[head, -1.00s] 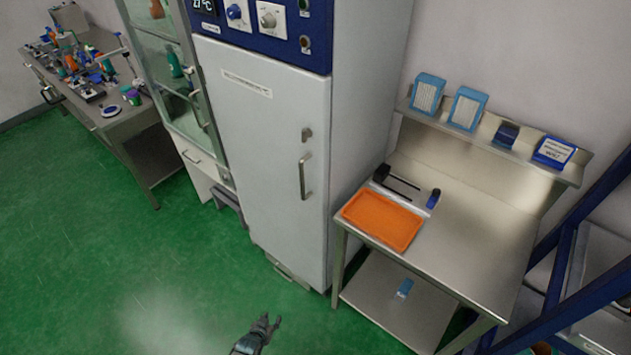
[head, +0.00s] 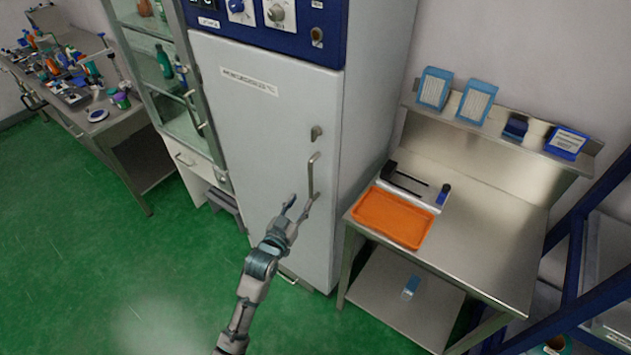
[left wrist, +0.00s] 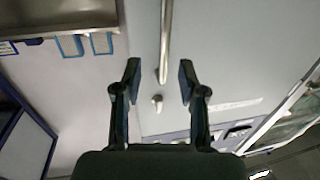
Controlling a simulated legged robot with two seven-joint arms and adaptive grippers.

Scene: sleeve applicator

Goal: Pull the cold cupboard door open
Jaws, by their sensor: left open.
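The cold cupboard (head: 262,130) is tall, with a grey-white door and a blue control panel on top. Its door looks shut. A vertical bar handle (head: 311,175) is on the door's right side, below a small lock knob (head: 316,132). My left gripper (head: 299,204) is open, close to the handle's lower end. In the left wrist view the handle (left wrist: 166,45) runs between the two spread fingers of the gripper (left wrist: 157,82), with the knob (left wrist: 157,100) below it. I cannot tell whether the fingers touch the handle. My right gripper is not in view.
A steel bench (head: 490,220) with an orange tray (head: 392,218) stands right of the cupboard. A glass-fronted cabinet (head: 160,75) stands to its left. A cluttered table (head: 130,140) is at far left. The green floor (head: 90,270) in front is clear.

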